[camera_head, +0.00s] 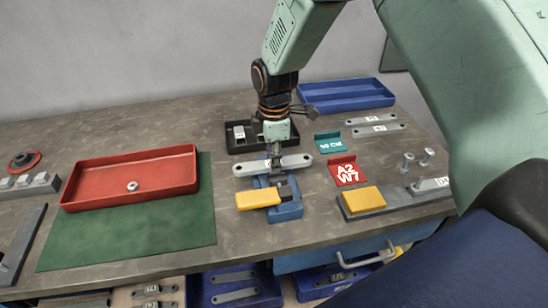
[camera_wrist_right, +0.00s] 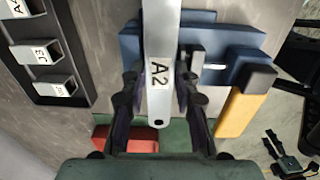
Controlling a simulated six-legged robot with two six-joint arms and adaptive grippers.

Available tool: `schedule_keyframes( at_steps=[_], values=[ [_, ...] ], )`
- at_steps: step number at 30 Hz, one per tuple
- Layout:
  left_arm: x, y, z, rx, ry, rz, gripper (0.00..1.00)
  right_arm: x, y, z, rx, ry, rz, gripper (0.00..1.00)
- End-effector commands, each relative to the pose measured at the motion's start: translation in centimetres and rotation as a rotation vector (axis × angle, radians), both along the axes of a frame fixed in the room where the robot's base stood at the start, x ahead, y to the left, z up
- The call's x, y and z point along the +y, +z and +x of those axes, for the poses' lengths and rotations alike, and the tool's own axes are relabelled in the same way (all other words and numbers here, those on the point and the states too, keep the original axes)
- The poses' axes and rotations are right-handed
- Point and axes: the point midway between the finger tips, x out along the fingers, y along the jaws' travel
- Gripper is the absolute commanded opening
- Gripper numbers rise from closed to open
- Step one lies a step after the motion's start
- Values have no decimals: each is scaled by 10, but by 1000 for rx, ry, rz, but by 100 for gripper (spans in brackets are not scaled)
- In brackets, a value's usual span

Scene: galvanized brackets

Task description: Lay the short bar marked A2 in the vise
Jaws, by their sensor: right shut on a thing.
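The short grey bar marked A2 (camera_wrist_right: 160,40) is between the fingers of my right gripper (camera_wrist_right: 155,100), its label facing the wrist camera. In the head view, my right gripper (camera_head: 274,158) is shut on the bar (camera_head: 295,162), which lies roughly level, left to right. The blue vise (camera_head: 287,210) is below and just in front of the bar; it also shows behind the bar in the wrist view (camera_wrist_right: 225,50). I cannot tell whether bar and vise touch. A yellow piece (camera_head: 258,198) sits at the vise's front left.
A red tray (camera_head: 125,190) with a nut stands on the green mat (camera_head: 140,240) at left. A black tray (camera_head: 239,148) is behind the gripper.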

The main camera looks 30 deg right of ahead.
Motion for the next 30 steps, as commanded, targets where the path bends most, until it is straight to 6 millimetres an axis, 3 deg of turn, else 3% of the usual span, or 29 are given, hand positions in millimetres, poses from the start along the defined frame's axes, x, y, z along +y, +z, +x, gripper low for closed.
schedule_keyframes(
  at_steps=[1, 2, 3, 12, 30],
  values=[
    [0, -2, 0, 0, 0, 0, 46, 1, -15, -11, 29, -1, 1, 0],
    [0, -2, 0, 0, 0, 0, 46, 1, -15, -11, 29, -1, 1, 0],
    [0, -2, 0, 0, 0, 0, 46, 1, -15, -11, 29, -1, 1, 30],
    [0, -2, 0, 0, 0, 0, 46, 0, -15, -11, 31, 0, 1, 56],
    [0, -1, 0, 0, 0, 0, 46, 0, -11, -8, 24, 0, 1, 56]
  ],
)
